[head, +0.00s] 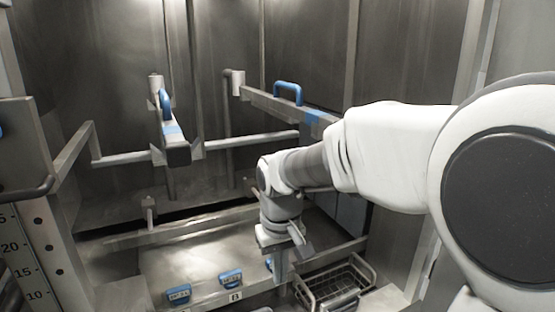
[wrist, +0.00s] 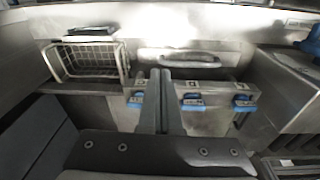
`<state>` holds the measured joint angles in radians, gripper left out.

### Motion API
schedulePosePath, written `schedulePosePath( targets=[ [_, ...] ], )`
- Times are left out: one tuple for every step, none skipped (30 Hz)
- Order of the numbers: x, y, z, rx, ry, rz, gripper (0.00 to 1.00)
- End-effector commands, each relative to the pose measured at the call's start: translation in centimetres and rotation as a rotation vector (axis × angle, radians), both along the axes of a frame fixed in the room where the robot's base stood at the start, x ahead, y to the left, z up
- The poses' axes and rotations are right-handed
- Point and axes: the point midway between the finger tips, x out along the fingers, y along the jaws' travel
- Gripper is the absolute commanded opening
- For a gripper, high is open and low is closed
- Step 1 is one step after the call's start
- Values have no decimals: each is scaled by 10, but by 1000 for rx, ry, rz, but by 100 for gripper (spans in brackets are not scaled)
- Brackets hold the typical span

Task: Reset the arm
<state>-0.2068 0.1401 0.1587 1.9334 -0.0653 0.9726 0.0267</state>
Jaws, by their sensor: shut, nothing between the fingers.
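My white arm reaches in from the right in the head view, bent down at the wrist. My gripper (head: 281,274) points downward over the right part of a metal ledge, near a blue clip partly hidden behind it. In the wrist view my gripper (wrist: 161,78) shows as two dark fingers pressed together, with nothing between them. Whether the fingertips touch anything below cannot be told.
Blue labelled clips (head: 178,294) (wrist: 192,102) line the metal ledge (head: 190,262). A wire basket (head: 312,290) (wrist: 90,78) stands right of my gripper in the head view. Metal bars with blue handles (head: 287,86) (head: 165,104) stand behind. Open space lies above the ledge, left of my arm.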

Motion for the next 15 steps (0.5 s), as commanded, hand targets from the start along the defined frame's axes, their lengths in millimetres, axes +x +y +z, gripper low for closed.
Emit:
schedulePosePath(
  targets=[
    [-9, -13, 13, 4, -31, -23, 0],
    [-14, -19, 19, 5, -43, -36, 0],
    [-21, -28, 26, 8, -60, -54, 0],
    [-26, -35, 31, 10, -74, -67, 0],
    [-32, -41, 35, 12, -87, -79, 0],
    [-39, -49, 41, 15, -105, -96, 0],
    [-45, -55, 45, 18, -118, -109, 0],
    [-51, -61, 49, 20, -133, -122, 0],
    [-59, -68, 54, 24, -150, -140, 0],
    [-65, -74, 57, 27, -164, -153, 0],
    [-71, -79, 60, 31, -177, -166, 0],
    [-80, -85, 63, 35, -196, -182, 0],
    [-86, -90, 65, 38, -209, -195, 0],
    [-92, -95, 67, 43, -221, -209, 0],
    [-101, -101, 69, 48, -239, -225, 0]
  ],
)
